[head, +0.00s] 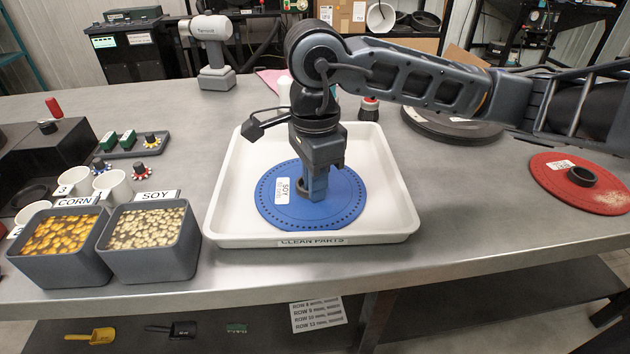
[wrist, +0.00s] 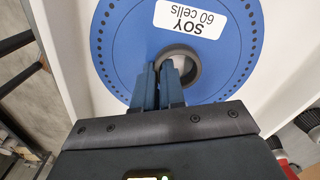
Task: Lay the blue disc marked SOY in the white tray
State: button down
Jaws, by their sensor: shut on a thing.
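The blue disc marked SOY (head: 345,205) is in the white tray (head: 232,225), whose front label reads CLEAN PARTS. The disc looks flat and within the tray walls. In the wrist view the disc (wrist: 118,60) shows its "SOY 60 cells" label, a ring of small holes and a dark raised hub ring (wrist: 190,57) at its middle. My gripper (head: 316,192) points down over the disc's middle. In the wrist view its fingers (wrist: 165,80) are shut on the near-left wall of the hub ring. I cannot tell whether the disc touches the tray floor all round.
Left of the tray stand a SOY bin (head: 150,265) and a CORN bin (head: 60,262), with white cups (head: 112,186) behind. A red disc (head: 590,185) lies at the right. A dark round plate (head: 440,125) lies behind the tray. Bare table shows front right.

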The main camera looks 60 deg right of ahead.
jog(key=c, duration=1.2)
grip_release()
jog(key=shift+r, duration=0.1)
notch_tip(320, 180, up, 12)
